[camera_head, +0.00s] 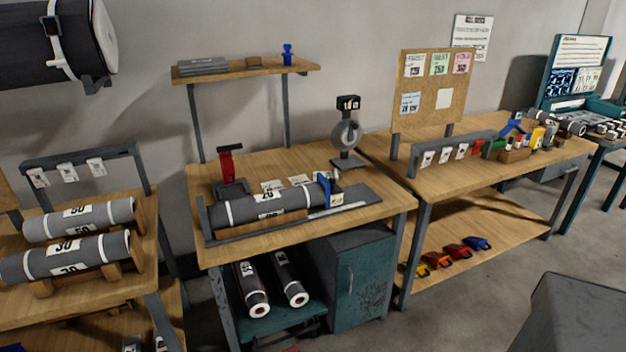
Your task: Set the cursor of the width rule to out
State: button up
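The width rule (360,196) lies along the front of the middle bench, with a pale strip near its right part. A blue piece that looks like its cursor (326,190) stands at the right end of a grey roll (285,208) marked 20. A small white tag is beside the blue piece. Bare rule shows to the right of it. I cannot read any marks on the rule, nor tell whether the blue piece touches the roll. My gripper is not in view.
A red-topped device (227,163) and a tape stand (347,135) stand behind the rule. A shelf (245,70) rises at the back. A roll rack (140,215) is at left, a tagged bench (480,160) at right. Grey floor (465,305) lies in front of the right bench.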

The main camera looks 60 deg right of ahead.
aim_at(335, 194)
jog(key=u, duration=0.4)
jog(key=k, duration=1.5)
jog(key=z, duration=1.1)
jog(key=i, duration=1.05)
jog(key=u, duration=0.15)
